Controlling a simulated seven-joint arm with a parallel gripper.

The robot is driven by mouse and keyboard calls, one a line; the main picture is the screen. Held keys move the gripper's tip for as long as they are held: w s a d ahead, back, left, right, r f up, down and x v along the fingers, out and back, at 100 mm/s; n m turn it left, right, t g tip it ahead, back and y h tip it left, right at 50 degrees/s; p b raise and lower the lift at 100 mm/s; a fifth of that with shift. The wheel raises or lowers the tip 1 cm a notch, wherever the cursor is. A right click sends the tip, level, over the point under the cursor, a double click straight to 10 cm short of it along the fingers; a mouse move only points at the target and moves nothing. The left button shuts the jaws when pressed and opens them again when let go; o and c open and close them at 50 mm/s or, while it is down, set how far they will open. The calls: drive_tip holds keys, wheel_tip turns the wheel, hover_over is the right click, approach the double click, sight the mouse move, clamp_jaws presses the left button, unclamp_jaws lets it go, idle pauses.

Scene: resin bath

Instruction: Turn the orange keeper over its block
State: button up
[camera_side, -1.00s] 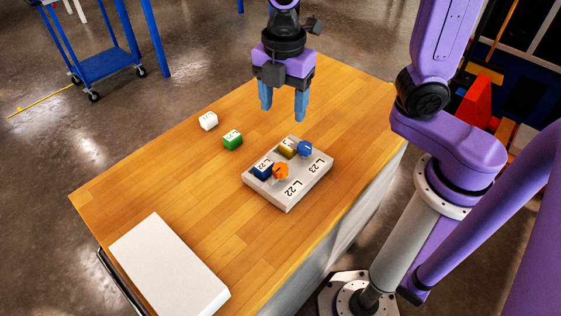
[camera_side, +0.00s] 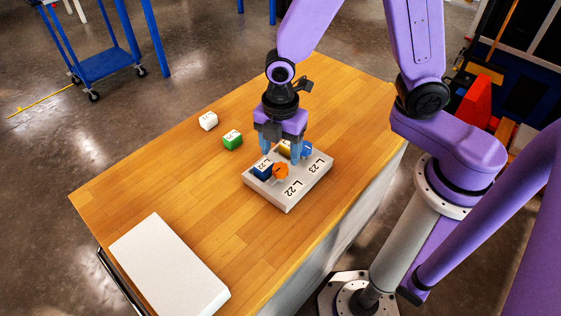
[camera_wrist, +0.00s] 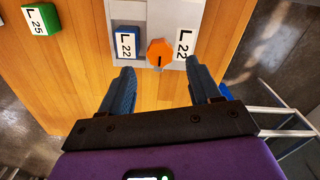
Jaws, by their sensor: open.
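The orange keeper (camera_side: 280,171) is an eight-sided knob on the grey plate (camera_side: 311,185). In the wrist view the keeper (camera_wrist: 159,54) sits between the dark blue block (camera_wrist: 127,42), labelled L 22, and a printed L 22 on the plate. It appears beside the block, not over it; its dark line points toward my gripper. The block (camera_side: 262,168) also shows in the side view. My gripper (camera_wrist: 160,70) is open and empty, its fingers spread on either side of the keeper's line. In the side view my gripper (camera_side: 280,153) is low, just behind the keeper.
A blue keeper (camera_side: 306,150) and a gold block (camera_side: 283,147), partly hidden by my gripper, are at the plate's far side. A green block (camera_side: 232,140) and a white block (camera_side: 208,121) stand to the left. A white slab (camera_side: 168,268) lies at the table's near left.

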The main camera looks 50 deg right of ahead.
sight(280, 167)
drive_tip(key=shift+f, duration=2.5)
drive_tip(key=c, duration=1.1)
